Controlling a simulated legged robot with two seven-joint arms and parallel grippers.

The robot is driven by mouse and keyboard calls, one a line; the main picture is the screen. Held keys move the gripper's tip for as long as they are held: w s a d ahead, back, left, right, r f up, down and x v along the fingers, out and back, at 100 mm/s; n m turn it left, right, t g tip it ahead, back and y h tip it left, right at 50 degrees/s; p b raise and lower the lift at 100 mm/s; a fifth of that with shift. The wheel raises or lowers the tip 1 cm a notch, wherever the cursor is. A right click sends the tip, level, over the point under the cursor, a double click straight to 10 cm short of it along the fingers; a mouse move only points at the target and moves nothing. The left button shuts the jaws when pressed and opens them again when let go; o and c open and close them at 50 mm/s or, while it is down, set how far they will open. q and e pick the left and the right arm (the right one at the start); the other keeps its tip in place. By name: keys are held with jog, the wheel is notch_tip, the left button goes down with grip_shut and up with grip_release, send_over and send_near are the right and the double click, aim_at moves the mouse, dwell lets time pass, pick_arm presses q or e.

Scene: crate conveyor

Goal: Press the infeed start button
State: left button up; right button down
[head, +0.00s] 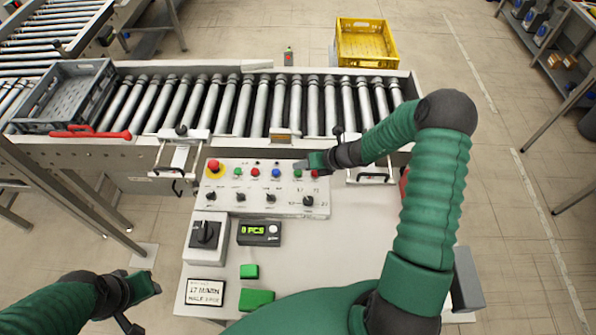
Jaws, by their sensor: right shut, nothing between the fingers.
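A sloped light-grey control panel (285,203) stands in front of the conveyor. Its upper row holds a red mushroom button on yellow (215,167), a green button (238,171), a red button (255,172), a blue button (276,173), another green button (297,174) and another red button (314,174). The labels are too small to read, so I cannot tell which is infeed start. My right gripper (304,164) is shut and empty, at the right-hand green and red buttons, partly covering them; contact cannot be told. My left gripper (147,288) is at lower left, away from the panel.
A roller conveyor (240,105) runs behind the panel with a grey crate (62,97) at its left. A yellow crate (364,42) stands beyond. A rotary switch (207,234), a counter display (259,232) and green blocks (256,299) are on the desk. A red lever (90,132) lies at left.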

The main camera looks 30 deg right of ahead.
dwell(0.3)
jog(key=shift+f+b, duration=0.3)
jog(key=shift+f, duration=0.05)
